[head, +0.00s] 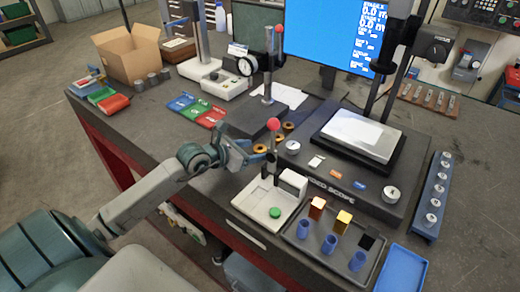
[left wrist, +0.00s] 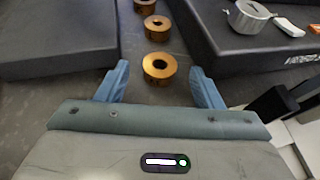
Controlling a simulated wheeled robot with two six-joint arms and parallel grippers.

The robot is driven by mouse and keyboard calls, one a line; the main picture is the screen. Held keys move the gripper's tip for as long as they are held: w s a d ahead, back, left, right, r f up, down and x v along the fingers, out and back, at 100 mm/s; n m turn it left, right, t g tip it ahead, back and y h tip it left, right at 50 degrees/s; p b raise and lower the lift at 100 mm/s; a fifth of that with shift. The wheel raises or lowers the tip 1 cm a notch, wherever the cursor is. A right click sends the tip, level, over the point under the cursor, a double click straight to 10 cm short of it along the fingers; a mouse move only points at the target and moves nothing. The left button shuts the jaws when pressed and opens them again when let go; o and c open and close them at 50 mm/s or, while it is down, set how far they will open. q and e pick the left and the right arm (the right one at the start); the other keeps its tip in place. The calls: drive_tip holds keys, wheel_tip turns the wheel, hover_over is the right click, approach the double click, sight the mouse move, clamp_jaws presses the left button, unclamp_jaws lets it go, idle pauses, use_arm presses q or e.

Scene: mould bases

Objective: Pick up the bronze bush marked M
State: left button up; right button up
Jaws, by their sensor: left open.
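Three bronze bushes lie in a row on the dark table between the black base plates. The nearest bush (left wrist: 159,68) sits between my left gripper's two blue fingers in the left wrist view, with a gap on each side. The middle bush (left wrist: 157,28) and far bush (left wrist: 145,5) lie beyond it. In the head view, the near bush (head: 259,148) is at the fingertips, with the others (head: 279,139) (head: 287,127) behind. I cannot read a letter on any of them. My left gripper (head: 256,153) is open and empty. My right gripper is not in view.
A gauge stand's black base (head: 262,119) is left of the bushes; the scope base (head: 330,180) is right. A tray (head: 320,262) holds blue cups and blocks.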

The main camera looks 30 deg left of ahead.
use_arm(q)
drive_tip(key=shift+x, duration=0.95)
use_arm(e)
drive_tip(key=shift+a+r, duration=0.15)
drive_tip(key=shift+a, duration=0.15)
use_arm(q)
drive_tip(key=c, duration=1.2)
drive_tip(key=shift+o, duration=0.2)
